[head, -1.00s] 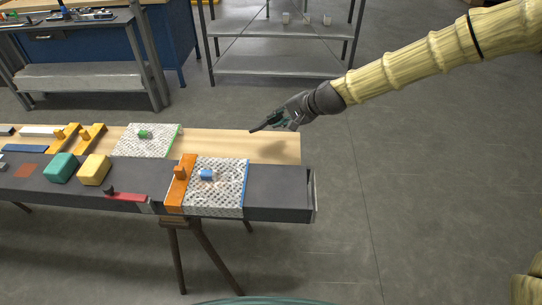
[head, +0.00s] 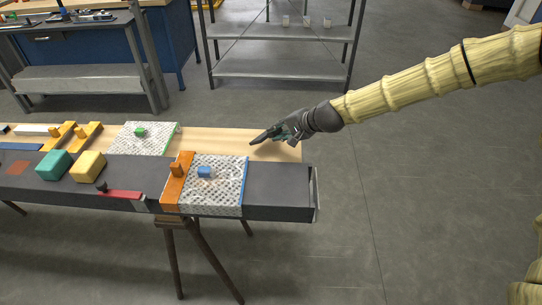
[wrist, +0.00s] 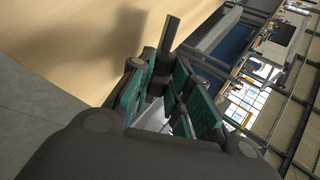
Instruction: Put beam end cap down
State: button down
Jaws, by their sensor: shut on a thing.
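The beam end cap (head: 259,138) is a small dark piece at the tip of my gripper (head: 278,133), mostly hidden by the fingers. In the wrist view it appears as a dark bar (wrist: 168,42) sticking out past the teal-padded fingers of my gripper (wrist: 163,85), which is shut on it. In the head view the cap appears over the right end of the pale wooden board (head: 225,137). I cannot tell whether it touches the wood. The dark beam (head: 275,190) lies in front of the board, its right end open.
A perforated sheet with a blue knob (head: 222,196) and an orange strap (head: 174,188) lie over the beam. Teal (head: 54,165) and yellow (head: 88,166) blocks sit further left. Another perforated sheet (head: 135,147) lies on the board. The board's right end is bare.

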jog(key=shift+f+b, duration=1)
jog(key=shift+f, duration=0.95)
jog(key=c, duration=1.5)
grip_release()
jog(key=p+v, duration=0.3)
jog(key=v, duration=0.5)
jog(key=shift+p, duration=0.3)
jog(key=shift+r, duration=0.1)
notch_tip(320, 180, up, 8)
jog(key=s+d+p, duration=0.1)
jog(key=p, duration=0.4)
jog(key=shift+s+d, duration=0.25)
jog(key=shift+d, duration=0.15)
